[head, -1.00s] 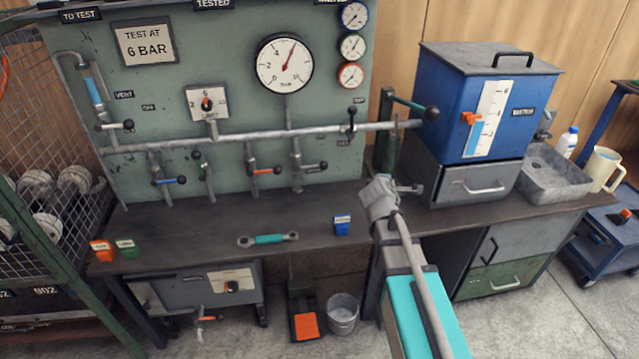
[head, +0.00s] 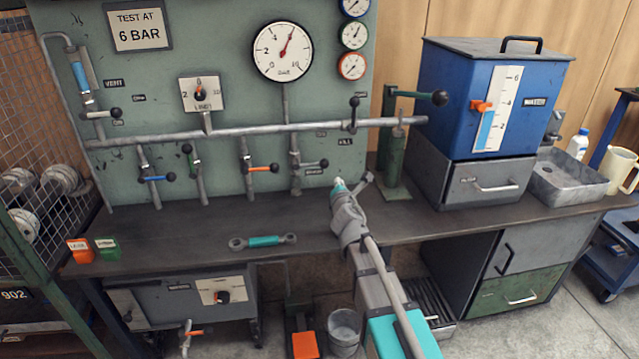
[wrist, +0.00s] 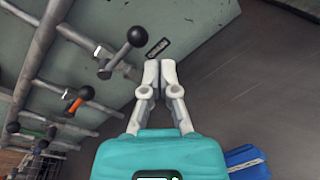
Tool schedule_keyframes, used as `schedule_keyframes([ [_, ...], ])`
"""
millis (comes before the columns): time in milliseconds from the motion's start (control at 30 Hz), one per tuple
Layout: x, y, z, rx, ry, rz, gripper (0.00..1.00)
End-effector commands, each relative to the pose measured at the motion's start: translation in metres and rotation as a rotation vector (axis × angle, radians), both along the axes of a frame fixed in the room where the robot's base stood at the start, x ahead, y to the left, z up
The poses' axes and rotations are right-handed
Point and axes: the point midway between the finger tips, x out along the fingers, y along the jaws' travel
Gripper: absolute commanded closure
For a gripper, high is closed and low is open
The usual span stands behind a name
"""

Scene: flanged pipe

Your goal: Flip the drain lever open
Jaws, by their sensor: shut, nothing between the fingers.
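The drain lever (head: 312,165) is a grey handle with a black knob. It sticks out to the right from the rightmost lower branch of the pipe, just above the drain label (head: 313,171). My gripper (head: 339,184) is just below and right of the knob, over the back of the bench. In the wrist view the lever's black knob (wrist: 137,37) is up and left of my gripper (wrist: 160,72), beside the small label (wrist: 157,48). The fingers are together and empty, apart from the lever.
More valve levers (head: 262,169) line the pipe to the left. A green hand pump (head: 394,160) stands close on the right. A blue block (wrist: 247,163) lies near the gripper in the wrist view. A teal wrench (head: 263,241) lies on the bench (head: 200,235).

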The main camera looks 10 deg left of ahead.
Motion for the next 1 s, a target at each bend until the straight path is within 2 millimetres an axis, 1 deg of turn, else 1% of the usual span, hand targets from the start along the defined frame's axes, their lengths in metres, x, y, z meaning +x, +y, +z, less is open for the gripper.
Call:
schedule_keyframes([
  [33,0.001,0.008,-0.011,-0.027,-0.017,0.023,1.00],
  [200,0.000,0.027,-0.020,-0.104,-0.064,0.085,1.00],
  [333,-0.001,0.036,-0.023,-0.141,-0.087,0.112,1.00],
  [500,-0.002,0.040,-0.024,-0.160,-0.099,0.127,1.00],
  [800,-0.002,0.040,-0.023,-0.161,-0.100,0.127,1.00],
  [1000,0.003,0.041,-0.023,-0.160,-0.099,0.127,1.00],
])
